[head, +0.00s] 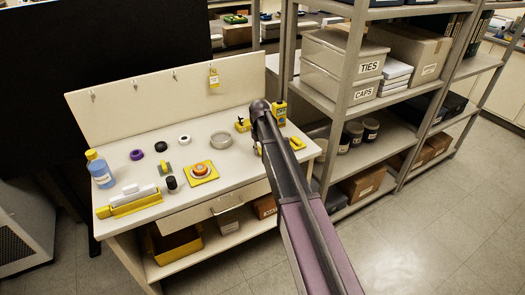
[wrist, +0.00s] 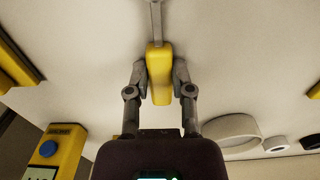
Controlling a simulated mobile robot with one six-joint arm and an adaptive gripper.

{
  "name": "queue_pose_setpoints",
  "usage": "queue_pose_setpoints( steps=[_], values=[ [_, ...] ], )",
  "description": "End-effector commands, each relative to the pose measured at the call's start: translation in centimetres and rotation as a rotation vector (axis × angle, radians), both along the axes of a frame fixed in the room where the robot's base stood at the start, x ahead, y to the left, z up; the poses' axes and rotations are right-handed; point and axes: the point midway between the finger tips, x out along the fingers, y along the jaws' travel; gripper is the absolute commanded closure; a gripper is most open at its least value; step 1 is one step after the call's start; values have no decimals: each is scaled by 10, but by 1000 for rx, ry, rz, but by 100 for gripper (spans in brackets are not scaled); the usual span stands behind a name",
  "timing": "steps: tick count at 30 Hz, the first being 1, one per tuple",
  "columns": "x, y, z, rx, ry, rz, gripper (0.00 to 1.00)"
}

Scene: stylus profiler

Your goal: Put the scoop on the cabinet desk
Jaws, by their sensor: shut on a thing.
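The scoop (wrist: 159,75) has a yellow handle and a thin grey stem running to the top edge of the wrist view. My gripper (wrist: 160,68) is shut on the yellow handle, one finger on each side. The far end of the scoop is out of frame. The white surface of the cabinet desk (head: 233,166) lies below it; I cannot tell whether the scoop touches it. In the head view my arm reaches over the right part of the desk and hides the gripper and scoop.
A clear round dish (head: 221,140), white tape (head: 184,140), and a yellow base with an orange top (head: 201,171) lie left of my arm. A yellow device (head: 279,112) and yellow piece (head: 297,143) are at right. Shelving (head: 345,100) stands close on the right.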

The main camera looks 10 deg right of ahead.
Motion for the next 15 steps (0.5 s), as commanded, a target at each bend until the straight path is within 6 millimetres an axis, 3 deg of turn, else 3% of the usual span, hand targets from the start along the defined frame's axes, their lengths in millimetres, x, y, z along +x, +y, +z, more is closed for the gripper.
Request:
queue_pose_setpoints(
  steps=[8, 9, 12, 15],
  values=[
    [0, 0, -4, 0, 0, 0, 100],
    [0, 0, -3, 0, 0, 0, 58],
    [0, 0, -2, 0, 0, 0, 36],
    [0, 0, -2, 0, 0, 0, 36]
  ],
)
